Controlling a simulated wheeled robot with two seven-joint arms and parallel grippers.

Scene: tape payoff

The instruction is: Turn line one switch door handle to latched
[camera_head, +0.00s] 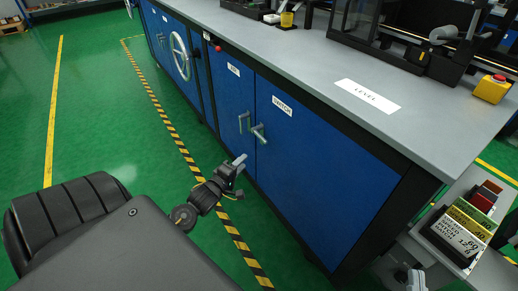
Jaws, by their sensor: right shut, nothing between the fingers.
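The switch door (315,170) is the blue right-hand cabinet door with a white SWITCH label (282,105). It looks closed. Its small grey lever handle (259,133) sits near the door's left edge and slants down to the right. My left gripper (240,177) is in front of the cabinet, below the handle and apart from it. Its fingers look spread with nothing between them. My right gripper (416,281) shows at the bottom edge, shut and empty, partly cut off, far from the handle.
A neighbouring blue door (230,85) has a similar handle (243,122) close to the left. A white handwheel (180,56) is further along the cabinet. A grey worktop (300,45) overhangs the doors. Green floor is clear at left.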

